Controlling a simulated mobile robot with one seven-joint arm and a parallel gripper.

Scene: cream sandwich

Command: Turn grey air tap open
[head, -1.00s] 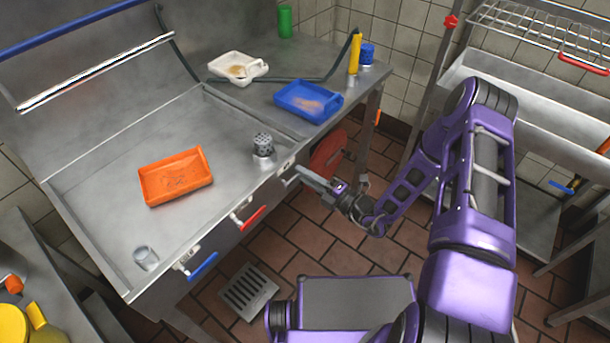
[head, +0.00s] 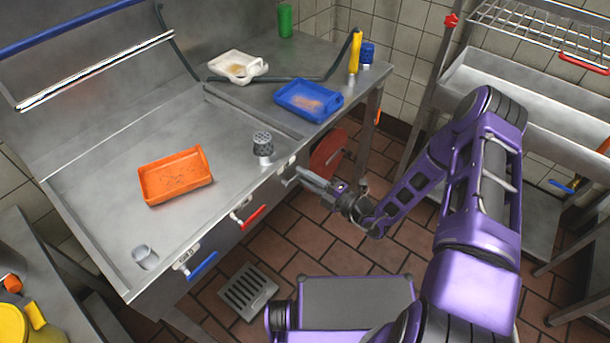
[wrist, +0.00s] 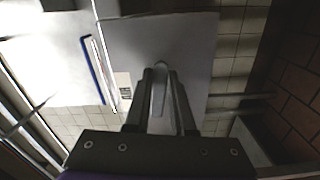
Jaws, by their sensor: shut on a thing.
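The grey air tap (head: 289,168) is on the front panel of the steel bench, to the right of the red-handled tap. My gripper (head: 302,174) reaches it from the right and is shut on its grey lever. In the wrist view the lever (wrist: 159,88) stands between the two fingers of my gripper (wrist: 160,95). The fingers hide the sides of the lever, and I cannot tell its exact angle in the head view.
A red-handled tap (head: 250,215) and a blue-handled tap (head: 203,265) sit along the same front panel. An orange tray (head: 176,178), a perforated grey cylinder (head: 262,144) and a blue tray (head: 308,99) are on the bench. Tiled floor (head: 300,240) lies open below my gripper.

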